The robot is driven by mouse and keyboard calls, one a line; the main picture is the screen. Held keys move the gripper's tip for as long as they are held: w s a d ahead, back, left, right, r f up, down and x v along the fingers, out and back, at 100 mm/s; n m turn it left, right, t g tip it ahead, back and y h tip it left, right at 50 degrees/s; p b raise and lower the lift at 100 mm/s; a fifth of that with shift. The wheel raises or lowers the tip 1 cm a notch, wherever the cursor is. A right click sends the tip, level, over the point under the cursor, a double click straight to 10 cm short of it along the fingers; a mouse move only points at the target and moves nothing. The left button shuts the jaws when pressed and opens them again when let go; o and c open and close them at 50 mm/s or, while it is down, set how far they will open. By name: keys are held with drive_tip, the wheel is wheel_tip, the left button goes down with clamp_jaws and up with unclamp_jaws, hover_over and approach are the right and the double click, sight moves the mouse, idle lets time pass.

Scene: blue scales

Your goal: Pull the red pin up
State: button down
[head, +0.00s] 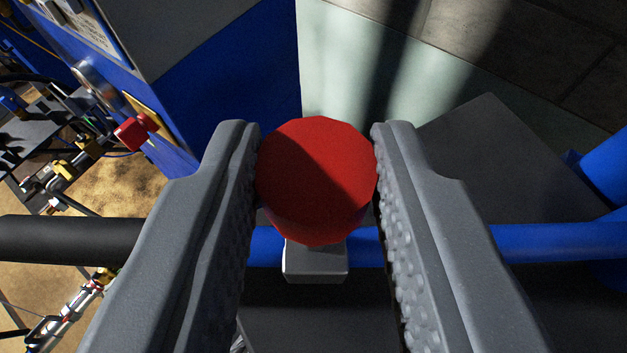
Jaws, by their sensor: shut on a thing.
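The red pin (317,180) shows as a round red head in the middle of the head view, seen from above. My gripper (316,160) is shut on it, with one grey finger on its left side and one on its right. A grey metal block (315,262) shows just below the red head in the picture. The pin's shaft is hidden under the head, so I cannot tell how far up it is.
A blue bar (450,244) crosses behind my fingers, with a black grip (65,239) at the left. A blue and grey cabinet (225,80) stands at the upper left. Hoses and fittings, including a red knob (133,131), are at the left.

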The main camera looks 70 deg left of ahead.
drive_tip(key=shift+r, duration=0.3)
drive_tip(key=c, duration=1.1)
unclamp_jaws()
drive_tip(key=shift+s, duration=0.15)
drive_tip(key=b+v, duration=0.4)
drive_tip(key=v, duration=0.9)
drive_tip(key=shift+s+d, duration=0.15)
drive_tip(key=shift+d, duration=0.15)
